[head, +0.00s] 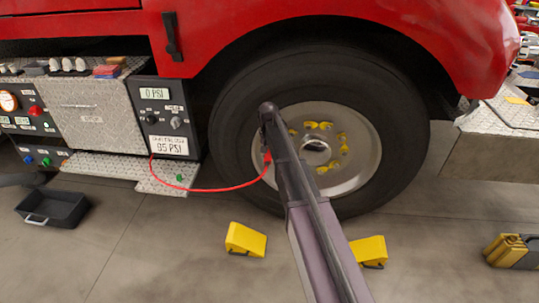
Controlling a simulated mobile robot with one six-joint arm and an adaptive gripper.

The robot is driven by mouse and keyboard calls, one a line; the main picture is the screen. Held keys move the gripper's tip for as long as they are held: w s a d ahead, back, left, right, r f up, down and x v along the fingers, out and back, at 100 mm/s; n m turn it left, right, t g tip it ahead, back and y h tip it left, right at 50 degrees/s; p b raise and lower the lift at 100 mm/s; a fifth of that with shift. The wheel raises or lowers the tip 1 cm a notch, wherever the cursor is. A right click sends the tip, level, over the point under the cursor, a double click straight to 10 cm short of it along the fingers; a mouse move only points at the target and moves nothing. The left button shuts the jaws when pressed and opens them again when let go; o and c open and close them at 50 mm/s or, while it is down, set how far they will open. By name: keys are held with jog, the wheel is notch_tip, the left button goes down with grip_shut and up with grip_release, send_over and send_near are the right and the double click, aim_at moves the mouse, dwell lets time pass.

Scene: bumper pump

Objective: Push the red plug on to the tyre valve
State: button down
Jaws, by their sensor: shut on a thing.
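The red plug (267,157) is at the left part of the wheel's rim, at the end of a red hose (215,189) that hangs in a curve from the pump panel. My gripper (266,148) is shut on the plug, in front of the wheel. My arm and wrist cover much of the gripper. The tyre (400,130) is black, with a silver rim (358,165) and yellow nut markers. I cannot make out the tyre valve; whether the plug touches it cannot be told.
The pump panel (160,115) reads 0 PSI above a 95 PSI label. Yellow chocks (245,239) (369,251) lie on the floor before the wheel. A black tray (53,208) is at left, a yellow-and-black case (511,251) at right. The red fender (240,40) overhangs the tyre.

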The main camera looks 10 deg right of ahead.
jog(key=shift+w+d, duration=0.2)
jog(key=shift+w, duration=0.5)
dwell(2.2)
jog(key=shift+c, duration=1.3)
grip_release()
jog(key=shift+r, duration=0.15)
